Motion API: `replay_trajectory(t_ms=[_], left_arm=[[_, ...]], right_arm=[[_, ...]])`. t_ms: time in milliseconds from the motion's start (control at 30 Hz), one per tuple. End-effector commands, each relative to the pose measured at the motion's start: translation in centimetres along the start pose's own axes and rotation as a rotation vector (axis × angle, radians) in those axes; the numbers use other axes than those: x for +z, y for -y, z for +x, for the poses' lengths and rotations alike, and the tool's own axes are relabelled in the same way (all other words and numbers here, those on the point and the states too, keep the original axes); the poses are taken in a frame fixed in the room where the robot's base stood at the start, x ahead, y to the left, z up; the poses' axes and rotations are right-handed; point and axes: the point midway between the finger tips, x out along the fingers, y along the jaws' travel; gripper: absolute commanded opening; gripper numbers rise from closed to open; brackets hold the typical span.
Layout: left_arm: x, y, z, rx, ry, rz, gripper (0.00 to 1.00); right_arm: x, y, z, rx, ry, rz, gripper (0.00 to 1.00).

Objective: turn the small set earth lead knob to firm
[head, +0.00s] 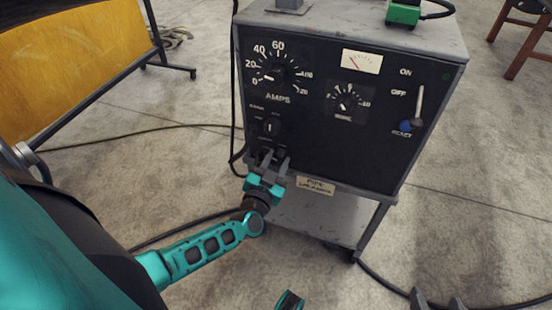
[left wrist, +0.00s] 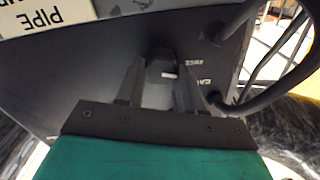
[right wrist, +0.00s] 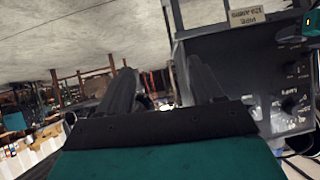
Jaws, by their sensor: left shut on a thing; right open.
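The small set earth lead knob (left wrist: 160,68) is a dark knob low on the left of the machine's black front panel (head: 310,145). Its white pointer mark shows between the fingers in the left wrist view. My left gripper (head: 273,160) is shut on it from the front, and its fingers hide most of the knob in the head view. Small white lettering beside the knob is too blurred to read. My right gripper (right wrist: 163,82) is open and empty, away from the panel. Its fingertips show at the bottom right of the head view (head: 436,301).
Just above the held knob is another selector knob (head: 270,128). The panel also has a large amps dial (head: 279,73), a smaller dial (head: 346,100), a meter (head: 362,61) and a lever switch (head: 417,104). A green box (head: 403,13) stands on top. Cables lie on the floor.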

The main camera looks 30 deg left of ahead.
Motion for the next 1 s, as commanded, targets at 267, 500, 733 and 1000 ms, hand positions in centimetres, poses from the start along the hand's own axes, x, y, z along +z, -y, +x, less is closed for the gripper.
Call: replay_trajectory(t_ms=[267, 500, 733, 1000], left_arm=[[-0.4, 0.0, 0.0, 0.001, 0.005, 0.236, 0.06], [-0.2, -0.2, 0.0, 0.001, 0.004, 0.464, 0.06], [-0.1, -0.3, 0.0, 0.002, 0.004, 0.683, 0.06], [0.1, -0.4, 0.0, 0.002, 0.003, 0.93, 0.06]], right_arm=[[-1.2, -0.7, -1.2, 0.023, 0.003, -0.003, 0.66], [-1.1, -1.0, -2.1, 0.031, 0.014, -0.013, 0.66], [-1.4, -1.2, -2.7, 0.034, 0.022, -0.018, 0.66], [-2.2, -1.1, -3.1, 0.033, 0.019, -0.017, 0.66]])
